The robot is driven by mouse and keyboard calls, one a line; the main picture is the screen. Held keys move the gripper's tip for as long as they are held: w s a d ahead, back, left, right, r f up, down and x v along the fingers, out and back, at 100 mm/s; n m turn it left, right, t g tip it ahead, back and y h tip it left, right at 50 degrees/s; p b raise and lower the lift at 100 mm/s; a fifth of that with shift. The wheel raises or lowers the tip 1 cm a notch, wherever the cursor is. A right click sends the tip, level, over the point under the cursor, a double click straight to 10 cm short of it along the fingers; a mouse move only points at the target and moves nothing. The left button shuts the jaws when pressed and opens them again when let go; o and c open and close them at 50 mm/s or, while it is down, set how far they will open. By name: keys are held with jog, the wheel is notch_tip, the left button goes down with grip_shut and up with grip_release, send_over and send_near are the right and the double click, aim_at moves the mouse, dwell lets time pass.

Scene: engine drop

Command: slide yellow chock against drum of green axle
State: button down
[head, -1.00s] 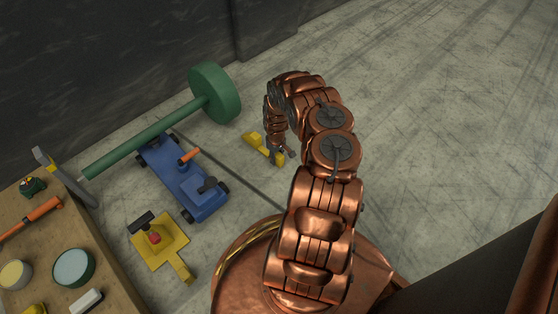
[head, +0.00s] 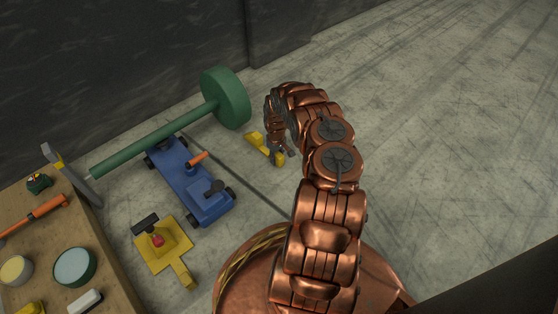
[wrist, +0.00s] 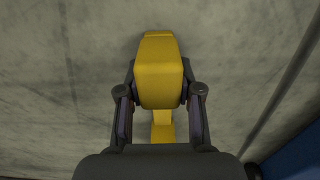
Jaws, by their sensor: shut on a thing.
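The yellow chock (head: 256,139) is on the concrete floor, to the right of the blue trolley and below the green drum in the head view. In the wrist view the chock (wrist: 160,75) sits between the two dark fingers. My gripper (wrist: 160,100) is shut on it, with a finger against each side. In the head view my gripper (head: 285,152) is partly hidden by my arm. The green axle (head: 150,142) lies slanted across the blue trolley, and its drum (head: 226,97) is at the far right end. A gap of floor shows between chock and drum.
The blue wheeled trolley (head: 190,187) stands under the axle. A yellow jack-like tool (head: 163,250) is in front of it. A wooden bench (head: 45,240) with tins and tools is at the left. Open floor lies to the right.

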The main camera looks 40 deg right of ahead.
aim_at(268, 153)
jog(key=shift+w+b, duration=1.15)
jog(key=shift+w, duration=1.75)
jog(key=shift+s+p, duration=0.15)
jog(key=shift+p, duration=0.3)
jog(key=c, duration=0.7)
grip_release()
notch_tip(268, 153, up, 12)
